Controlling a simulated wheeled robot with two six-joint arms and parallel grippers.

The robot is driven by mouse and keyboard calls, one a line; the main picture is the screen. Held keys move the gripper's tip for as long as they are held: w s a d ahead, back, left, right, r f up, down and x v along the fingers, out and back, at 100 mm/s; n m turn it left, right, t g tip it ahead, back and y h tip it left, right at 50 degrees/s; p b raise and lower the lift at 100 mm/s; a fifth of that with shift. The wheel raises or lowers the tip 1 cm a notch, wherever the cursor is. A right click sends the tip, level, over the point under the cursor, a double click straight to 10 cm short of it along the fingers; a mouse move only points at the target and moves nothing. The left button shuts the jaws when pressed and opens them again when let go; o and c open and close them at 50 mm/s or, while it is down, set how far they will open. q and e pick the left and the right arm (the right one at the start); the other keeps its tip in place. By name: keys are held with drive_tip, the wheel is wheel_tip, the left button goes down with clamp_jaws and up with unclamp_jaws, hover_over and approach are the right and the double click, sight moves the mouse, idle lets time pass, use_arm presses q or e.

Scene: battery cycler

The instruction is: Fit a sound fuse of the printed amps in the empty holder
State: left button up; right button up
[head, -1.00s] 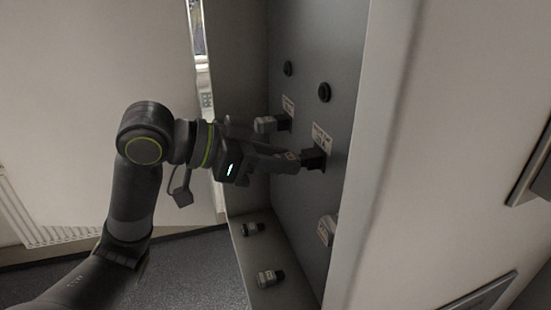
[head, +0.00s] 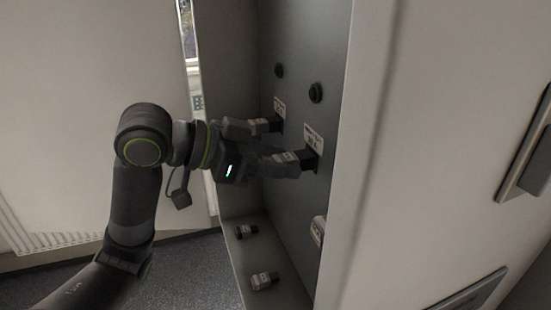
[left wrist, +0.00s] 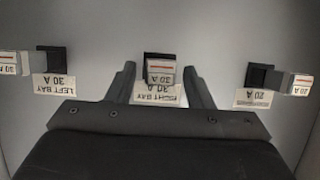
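A fuse marked 30 A (left wrist: 160,72) sits in the holder over the upside-down RIGHT BAY 30 A label (left wrist: 158,93). My left gripper (left wrist: 160,75) is open around it, with a gap on each side. In the head view this fuse (head: 285,158) reaches out from its dark holder (head: 309,159), and my left gripper (head: 277,165) is around it. In the left wrist view, a 30 A fuse (left wrist: 9,68) shows at the LEFT BAY 30 A holder (left wrist: 50,61). Another fuse (left wrist: 298,84) shows at the 20 A holder (left wrist: 260,77). My right gripper is out of view.
Two loose fuses lie on the cabinet floor, one farther back (head: 246,232) and one nearer (head: 264,280). The cabinet's side wall (head: 375,200) stands close on the right.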

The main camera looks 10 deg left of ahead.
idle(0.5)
use_arm(q)
drive_tip(key=b+v, duration=0.8)
drive_tip(key=v, duration=0.9)
drive_tip(key=shift+a+b, duration=0.2)
drive_tip(key=shift+b, duration=0.2)
idle(0.3)
